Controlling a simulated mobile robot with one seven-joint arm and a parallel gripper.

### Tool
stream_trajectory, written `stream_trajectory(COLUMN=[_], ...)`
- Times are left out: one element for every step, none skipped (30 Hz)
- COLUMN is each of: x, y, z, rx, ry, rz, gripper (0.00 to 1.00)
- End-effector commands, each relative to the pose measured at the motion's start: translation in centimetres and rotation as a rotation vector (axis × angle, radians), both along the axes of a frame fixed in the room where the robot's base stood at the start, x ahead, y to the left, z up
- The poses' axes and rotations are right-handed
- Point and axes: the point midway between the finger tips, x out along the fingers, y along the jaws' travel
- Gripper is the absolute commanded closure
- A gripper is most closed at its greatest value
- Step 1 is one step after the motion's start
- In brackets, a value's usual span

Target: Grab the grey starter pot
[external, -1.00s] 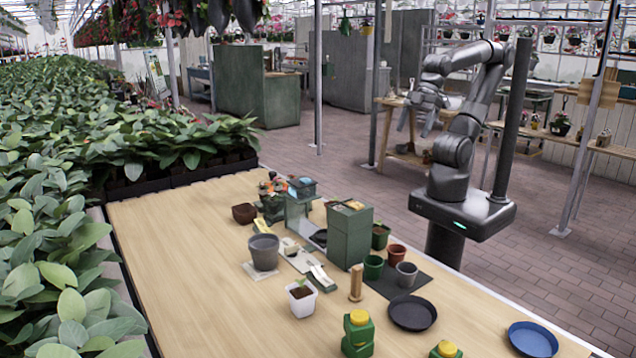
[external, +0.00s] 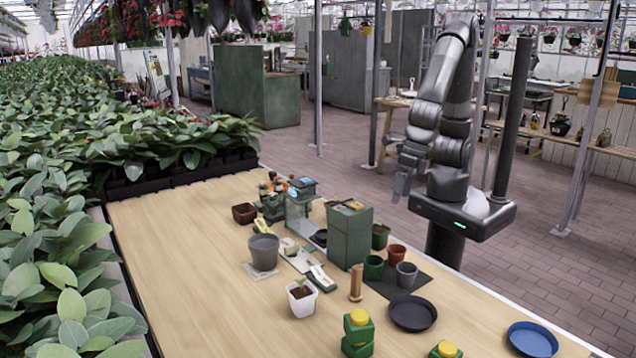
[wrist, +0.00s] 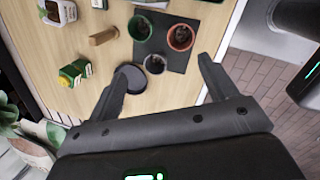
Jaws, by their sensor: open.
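The small grey starter pot (external: 406,275) stands upright on a dark mat (external: 379,289) near the table's right edge. It sits beside a green pot (external: 373,267) and a terracotta pot (external: 396,255). In the wrist view the grey pot (wrist: 155,64) appears between my fingertips, well beyond them. My gripper (external: 403,190) is open and empty, pointing down in the air past the table's right side. In the wrist view its two fingers (wrist: 164,67) are spread wide.
A dark saucer (external: 412,314) lies close in front of the grey pot. A wooden post (external: 356,284) and tall green box (external: 350,235) stand to its left. A larger grey pot (external: 263,251) is farther left. The table's left part is clear.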

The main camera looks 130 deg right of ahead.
Motion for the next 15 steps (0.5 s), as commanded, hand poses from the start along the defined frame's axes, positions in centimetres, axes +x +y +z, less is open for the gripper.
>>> stream_trajectory(x=[0.6,1.0,1.4,1.6,1.9,2.1,2.3,2.5,2.6,2.6,2.7,2.8,2.9,2.9,2.9], y=[1.3,1.9,2.7,3.4,4.0,4.7,5.1,5.6,6.2,6.5,6.8,7.1,7.3,7.5,7.6], z=[-1.7,-2.5,-3.6,-4.3,-5.1,-6.1,-6.7,-7.4,-8.1,-8.6,-9.0,-9.4,-9.6,-9.8,-10.2], rx=[-0.024,-0.038,-0.057,-0.067,-0.078,-0.091,-0.100,-0.107,-0.115,-0.120,-0.125,-0.129,-0.133,-0.135,-0.136], ry=[0.028,0.039,0.055,0.066,0.076,0.089,0.097,0.104,0.113,0.119,0.123,0.129,0.130,0.132,0.135], rz=[0.105,0.171,0.256,0.317,0.375,0.446,0.497,0.543,0.596,0.631,0.662,0.694,0.713,0.729,0.742], gripper=[0.22,0.22,0.22,0.22,0.22,0.22,0.22,0.22,0.22,0.22,0.22,0.22,0.22,0.22,0.22])
